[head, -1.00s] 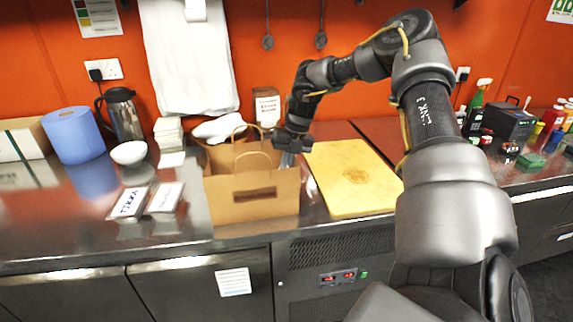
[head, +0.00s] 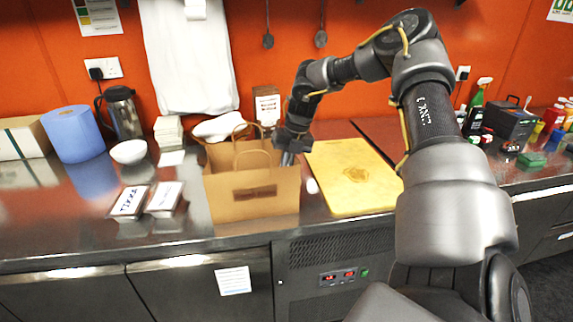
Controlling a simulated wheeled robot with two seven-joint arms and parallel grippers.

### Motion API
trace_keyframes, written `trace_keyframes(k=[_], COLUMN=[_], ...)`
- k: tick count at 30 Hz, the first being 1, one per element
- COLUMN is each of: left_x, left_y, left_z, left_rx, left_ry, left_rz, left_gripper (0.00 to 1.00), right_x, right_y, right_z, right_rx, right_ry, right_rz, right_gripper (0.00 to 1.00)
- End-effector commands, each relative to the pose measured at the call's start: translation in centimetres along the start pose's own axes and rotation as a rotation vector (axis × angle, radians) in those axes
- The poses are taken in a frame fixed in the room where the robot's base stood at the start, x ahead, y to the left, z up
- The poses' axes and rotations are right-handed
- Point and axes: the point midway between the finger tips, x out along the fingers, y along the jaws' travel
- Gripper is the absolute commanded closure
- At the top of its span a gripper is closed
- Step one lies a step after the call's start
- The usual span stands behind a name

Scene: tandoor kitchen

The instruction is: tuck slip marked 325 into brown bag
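The brown bag (head: 250,205) stands upright and open on the steel counter, its paper handles up. My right gripper (head: 288,157) points down at the bag's right rear edge. Its fingertips are partly behind the bag's rim and handle, and I cannot tell whether they are open or hold anything. A small white patch (head: 312,186) shows on the counter between the bag and the yellow board; I cannot tell whether it is paper or a glint. A white paper piece (head: 171,158) lies in front of a white stack. No number 325 is readable. My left gripper is not in view.
A yellow board (head: 350,180) lies right of the bag. Two labelled packets (head: 129,202) lie to its left, with a white bowl (head: 129,152), flask (head: 123,115) and blue roll (head: 73,135) beyond. A small brown box (head: 267,107) stands behind the bag.

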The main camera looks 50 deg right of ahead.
Motion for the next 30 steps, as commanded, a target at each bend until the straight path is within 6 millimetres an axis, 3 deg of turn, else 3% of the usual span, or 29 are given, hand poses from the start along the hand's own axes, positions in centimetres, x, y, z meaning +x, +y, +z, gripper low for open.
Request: trace_keyframes(k=[3, 9, 30], left_x=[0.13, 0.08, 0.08], left_y=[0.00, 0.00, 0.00], left_z=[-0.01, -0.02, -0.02], left_rx=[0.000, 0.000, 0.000], left_ry=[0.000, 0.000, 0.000], left_rz=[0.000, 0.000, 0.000], left_gripper=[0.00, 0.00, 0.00], right_x=[0.16, 0.13, 0.10], right_y=[-0.10, -0.10, -0.04], right_z=[-0.01, -0.02, 0.00], right_rx=[0.001, 0.002, 0.001], right_ry=[0.001, 0.001, 0.000], right_rz=[-0.001, -0.001, -0.001], right_gripper=[1.00, 0.74, 0.73])
